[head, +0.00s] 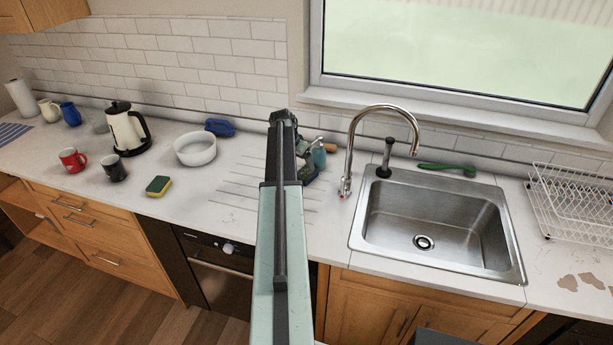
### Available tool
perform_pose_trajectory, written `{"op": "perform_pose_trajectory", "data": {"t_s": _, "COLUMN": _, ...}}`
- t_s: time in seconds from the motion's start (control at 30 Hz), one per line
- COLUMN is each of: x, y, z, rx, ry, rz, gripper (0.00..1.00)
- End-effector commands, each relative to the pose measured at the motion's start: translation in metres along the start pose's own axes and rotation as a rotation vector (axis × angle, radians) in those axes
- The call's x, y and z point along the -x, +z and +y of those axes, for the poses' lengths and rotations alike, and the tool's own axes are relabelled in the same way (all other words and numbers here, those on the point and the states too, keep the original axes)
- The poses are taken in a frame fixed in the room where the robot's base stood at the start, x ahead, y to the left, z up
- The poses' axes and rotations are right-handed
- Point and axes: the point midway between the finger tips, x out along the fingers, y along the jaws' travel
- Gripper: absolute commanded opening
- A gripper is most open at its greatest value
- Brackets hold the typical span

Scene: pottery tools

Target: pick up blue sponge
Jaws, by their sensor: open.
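A blue object (219,127), which looks like the blue sponge or a scrubber, lies at the back of the counter near the tiled wall, behind a white bowl. A second sponge (158,186), yellow with a dark green top, lies near the counter's front edge. My gripper (309,168) is partly hidden behind my arm, over the counter left of the sink. It is open, with nothing seen in it, and stands well to the right of the blue object, apart from it.
The white bowl (195,149), a kettle (126,130), a red mug (72,160) and a black mug (114,168) stand on the left counter (190,220). A teal item (319,156) stands beside my gripper. The sink (435,225) and tall faucet (384,108) are on the right.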

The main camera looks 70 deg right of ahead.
Motion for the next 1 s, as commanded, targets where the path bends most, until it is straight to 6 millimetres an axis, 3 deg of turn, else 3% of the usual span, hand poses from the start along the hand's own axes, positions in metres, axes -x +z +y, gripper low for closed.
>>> {"op": "perform_pose_trajectory", "data": {"t_s": 0.27, "x": -0.027, "y": 0.002, "z": 0.001, "rx": 0.000, "ry": 0.000, "rz": 0.000, "gripper": 0.85}}
{"op": "perform_pose_trajectory", "data": {"t_s": 0.47, "x": -0.031, "y": 0.001, "z": 0.001, "rx": 0.001, "ry": 0.000, "rz": -0.001, "gripper": 0.85}}
{"op": "perform_pose_trajectory", "data": {"t_s": 0.77, "x": -0.080, "y": 0.000, "z": 0.006, "rx": 0.002, "ry": 0.001, "rz": -0.001, "gripper": 0.85}}
{"op": "perform_pose_trajectory", "data": {"t_s": 1.0, "x": -0.078, "y": -0.002, "z": 0.007, "rx": 0.002, "ry": 0.000, "rz": -0.001, "gripper": 0.85}}
